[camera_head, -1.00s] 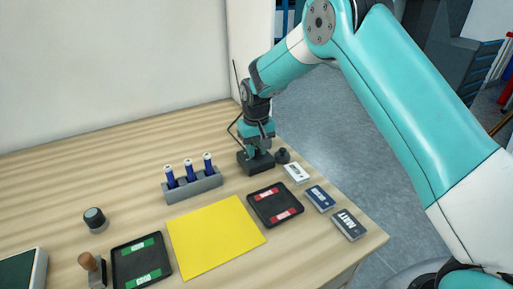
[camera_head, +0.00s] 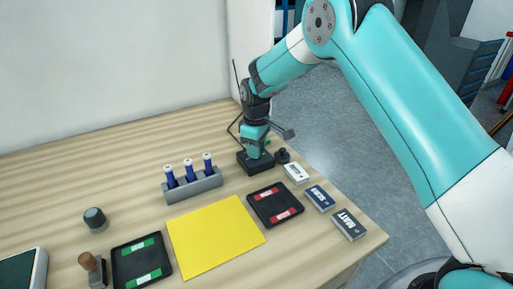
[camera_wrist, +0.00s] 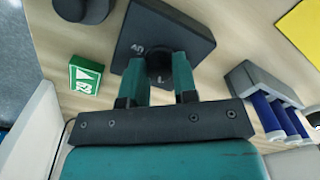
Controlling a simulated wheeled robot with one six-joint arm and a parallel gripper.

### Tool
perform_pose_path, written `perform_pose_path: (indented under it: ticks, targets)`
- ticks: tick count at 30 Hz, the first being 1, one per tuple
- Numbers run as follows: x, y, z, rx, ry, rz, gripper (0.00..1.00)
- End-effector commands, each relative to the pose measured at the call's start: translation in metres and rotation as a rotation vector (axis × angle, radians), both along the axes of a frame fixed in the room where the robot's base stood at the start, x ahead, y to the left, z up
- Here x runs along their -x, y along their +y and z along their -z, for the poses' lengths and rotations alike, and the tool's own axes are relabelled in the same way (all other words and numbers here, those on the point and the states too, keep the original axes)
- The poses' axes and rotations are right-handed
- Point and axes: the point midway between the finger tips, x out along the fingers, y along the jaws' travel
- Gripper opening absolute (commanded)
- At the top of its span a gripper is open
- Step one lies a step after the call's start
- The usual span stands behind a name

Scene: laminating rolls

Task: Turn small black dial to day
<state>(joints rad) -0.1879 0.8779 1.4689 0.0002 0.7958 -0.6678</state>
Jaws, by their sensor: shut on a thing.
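The small black dial (camera_wrist: 160,68) stands on a dark square base (camera_wrist: 190,38) with small white marks too small to read surely. In the head view the base (camera_head: 243,163) sits near the table's back right edge, and my gripper hides the dial. My gripper (camera_wrist: 159,72) points down with its two teal fingers on either side of the dial, shut on it. Which mark the dial points to cannot be told.
A round black piece (camera_head: 282,155) and a green box (camera_wrist: 86,77) stand close by. A grey rack (camera_head: 195,187) holds blue-bodied bottles. A black tray with red labels (camera_head: 258,207), several cards (camera_head: 320,198) and a yellow sheet (camera_head: 215,238) lie in front.

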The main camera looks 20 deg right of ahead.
Motion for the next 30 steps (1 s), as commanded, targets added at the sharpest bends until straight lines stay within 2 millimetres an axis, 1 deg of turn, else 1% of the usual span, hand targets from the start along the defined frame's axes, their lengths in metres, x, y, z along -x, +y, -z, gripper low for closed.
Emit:
perform_pose_path:
  ticks: [6, 18, 19, 20, 21, 22, 30]
  targets:
    - [-0.0017, 0.0003, -0.0018, -0.001, -0.006, -0.035, 0.03]
    - [-0.0018, 0.0003, -0.0020, -0.001, -0.008, -0.039, 0.03]
    - [-0.0018, 0.0003, -0.0020, -0.001, -0.008, -0.039, 0.34]
    - [-0.0018, 0.0003, -0.0020, -0.002, -0.007, -0.039, 0.41]
    - [-0.0015, 0.0003, -0.0018, -0.001, -0.006, -0.039, 0.50]
    - [-0.0014, 0.0002, -0.0017, -0.001, -0.006, -0.039, 0.52]
    - [-0.0008, 0.0001, -0.0017, 0.000, -0.003, -0.039, 0.52]
